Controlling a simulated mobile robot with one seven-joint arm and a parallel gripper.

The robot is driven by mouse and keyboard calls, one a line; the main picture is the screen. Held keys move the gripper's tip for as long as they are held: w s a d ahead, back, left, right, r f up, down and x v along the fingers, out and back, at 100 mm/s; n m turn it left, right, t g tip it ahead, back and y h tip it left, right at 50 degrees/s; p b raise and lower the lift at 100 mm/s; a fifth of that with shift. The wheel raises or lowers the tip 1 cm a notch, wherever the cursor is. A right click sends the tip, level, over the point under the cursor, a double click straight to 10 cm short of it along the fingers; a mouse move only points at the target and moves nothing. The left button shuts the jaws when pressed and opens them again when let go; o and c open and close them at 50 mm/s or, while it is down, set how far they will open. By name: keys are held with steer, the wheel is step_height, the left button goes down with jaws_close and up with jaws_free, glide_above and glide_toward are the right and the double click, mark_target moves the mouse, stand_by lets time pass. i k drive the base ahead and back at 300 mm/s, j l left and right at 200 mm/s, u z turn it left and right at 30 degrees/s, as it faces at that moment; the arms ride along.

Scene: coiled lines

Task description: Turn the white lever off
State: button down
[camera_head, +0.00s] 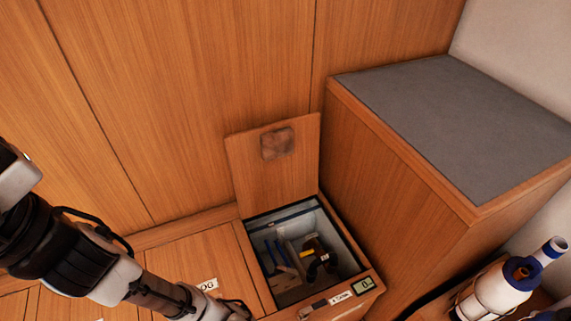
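An open compartment (341,239) sits low in the wooden panelling, its lid (245,165) raised against the back wall. Inside are blue pipe-like parts (270,255) and a dark fitting (318,262) with a yellow mark. I cannot clearly pick out a white lever among these small parts. My arm comes in from the left. My gripper (238,308) is at the bottom edge, left of and in front of the compartment, apart from the parts inside. Its fingertips are small, dark and partly cut off, so their opening is unclear.
A tall wooden box with a grey top (455,120) stands right of the compartment. A small display (363,286) is on the compartment's front edge. A white and blue bottle-like object (500,292) is at the lower right. Flat wooden panels (195,260) lie left of the compartment.

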mark_target(293, 272)
steer(key=k+j, duration=0.25)
steer(key=k, duration=0.15)
steer(key=k+j+z, duration=0.1)
steer(key=k+j, duration=0.15)
steer(key=k, duration=0.2)
steer(key=i+l+z, duration=0.1)
steer(key=i+l, duration=0.75)
steer(key=i, duration=0.25)
steer(key=k+l+z, duration=0.05)
